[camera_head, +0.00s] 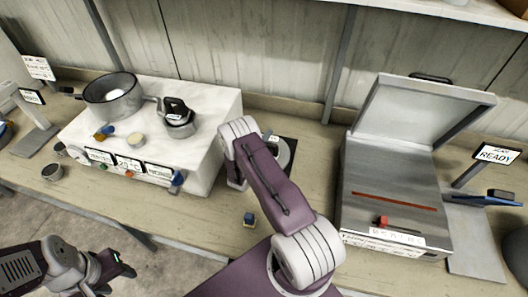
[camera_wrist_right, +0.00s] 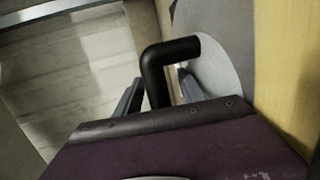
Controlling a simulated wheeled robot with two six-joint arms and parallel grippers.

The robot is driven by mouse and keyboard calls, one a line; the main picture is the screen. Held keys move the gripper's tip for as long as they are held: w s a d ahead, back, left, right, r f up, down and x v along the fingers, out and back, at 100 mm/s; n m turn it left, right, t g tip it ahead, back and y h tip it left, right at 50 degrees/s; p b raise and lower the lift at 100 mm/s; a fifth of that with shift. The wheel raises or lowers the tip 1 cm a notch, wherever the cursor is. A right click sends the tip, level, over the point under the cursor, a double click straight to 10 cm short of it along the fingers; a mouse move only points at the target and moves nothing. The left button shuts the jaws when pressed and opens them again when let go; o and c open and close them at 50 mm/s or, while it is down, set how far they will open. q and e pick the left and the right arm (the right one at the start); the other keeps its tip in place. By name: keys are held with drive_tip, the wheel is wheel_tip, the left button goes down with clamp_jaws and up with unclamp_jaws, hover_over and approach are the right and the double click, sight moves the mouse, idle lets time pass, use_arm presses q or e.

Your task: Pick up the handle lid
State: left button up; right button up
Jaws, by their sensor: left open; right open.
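The handle lid is a pale grey disc (camera_wrist_right: 215,70) with a bent black handle (camera_wrist_right: 172,62), seen close up in the right wrist view. My right gripper (camera_wrist_right: 158,92) is open. Its fingers appear on either side of the handle; I cannot tell whether they touch it. In the head view this gripper is hidden behind my arm. My left gripper (camera_head: 117,270) is open and empty at the lower left.
A grey machine with a raised cover (camera_head: 415,110) stands to the right. A small blue block (camera_head: 249,219) lies near the bench's front edge, with bare wood around it.

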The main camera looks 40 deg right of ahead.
drive_tip(key=shift+a+r, duration=0.1)
clamp_jaws()
drive_tip(key=shift+r, duration=0.1)
idle(1.1)
